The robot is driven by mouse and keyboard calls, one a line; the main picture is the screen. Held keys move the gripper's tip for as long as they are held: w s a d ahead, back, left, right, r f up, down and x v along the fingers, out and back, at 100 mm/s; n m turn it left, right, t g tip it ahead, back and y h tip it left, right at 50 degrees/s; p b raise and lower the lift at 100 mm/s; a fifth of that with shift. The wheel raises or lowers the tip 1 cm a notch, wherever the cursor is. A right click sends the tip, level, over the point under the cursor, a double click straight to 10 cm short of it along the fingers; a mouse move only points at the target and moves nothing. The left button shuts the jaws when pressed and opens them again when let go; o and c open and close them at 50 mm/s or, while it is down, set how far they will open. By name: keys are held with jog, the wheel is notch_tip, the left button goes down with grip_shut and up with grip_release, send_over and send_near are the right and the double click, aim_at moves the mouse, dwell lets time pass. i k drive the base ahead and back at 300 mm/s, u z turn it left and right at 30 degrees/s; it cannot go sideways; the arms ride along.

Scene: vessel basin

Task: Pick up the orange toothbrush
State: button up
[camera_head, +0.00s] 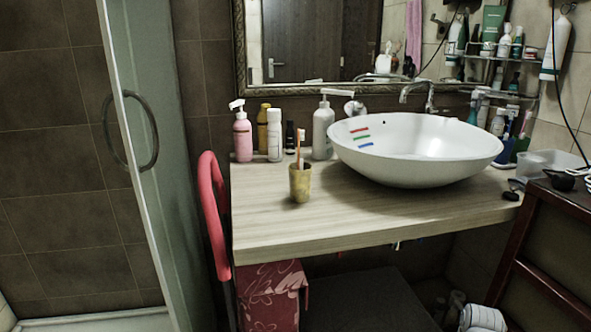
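The orange toothbrush (299,145) stands upright, leaning slightly, in a small brownish-yellow cup (300,186). Its lower part is hidden inside the cup. The cup stands on the wooden counter (290,226), left of the white vessel basin (415,165) and apart from it. My gripper is not in view.
Behind the cup stand a pink pump bottle (242,138), a white bottle (274,135) and a white pump bottle (322,130). A red folded chair (213,215) stands at the counter's left edge, near the glass shower door (155,120). The counter in front of the cup is clear.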

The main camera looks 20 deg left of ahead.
aim_at(300, 134)
jog(key=u, duration=0.05)
jog(key=k, duration=1.8)
jog(key=u, duration=1.1)
jog(key=i, duration=1)
jog(key=z, duration=0.05)
